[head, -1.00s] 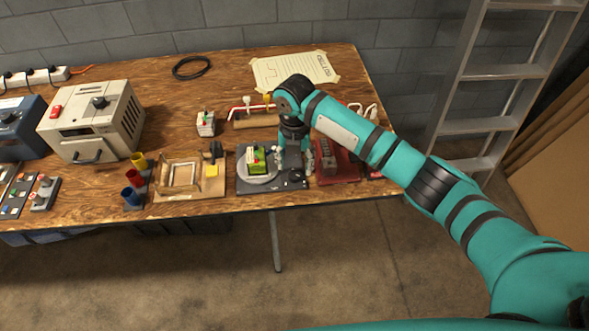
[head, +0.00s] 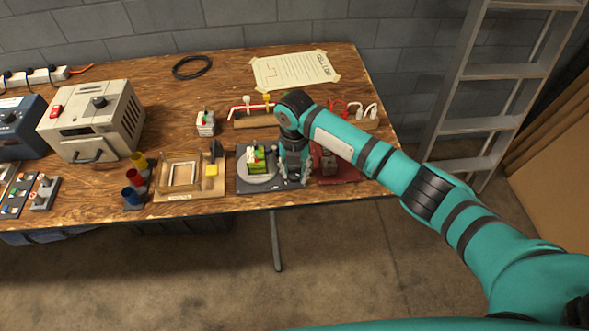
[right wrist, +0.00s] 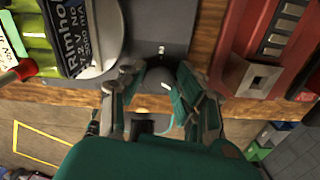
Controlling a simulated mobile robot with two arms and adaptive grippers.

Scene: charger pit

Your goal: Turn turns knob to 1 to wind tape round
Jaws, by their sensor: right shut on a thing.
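The winding unit is a dark grey base (head: 243,184) near the table's front edge, with a round grey turntable (head: 251,177) on it. A battery pack with green cells and a black label (head: 257,159) sits on the turntable; it also shows at the upper left of the right wrist view (right wrist: 88,28). My right gripper (head: 294,182) is at the right side of the base. In the right wrist view its fingers are closed around a dark round knob (right wrist: 160,77). My left gripper is not in view.
A red device (head: 345,168) stands close to the right of my gripper. A wooden board with a frame (head: 212,188) lies left of the winding unit. A rail with red tubing (head: 240,122) lies behind. The table's front edge is close to the gripper.

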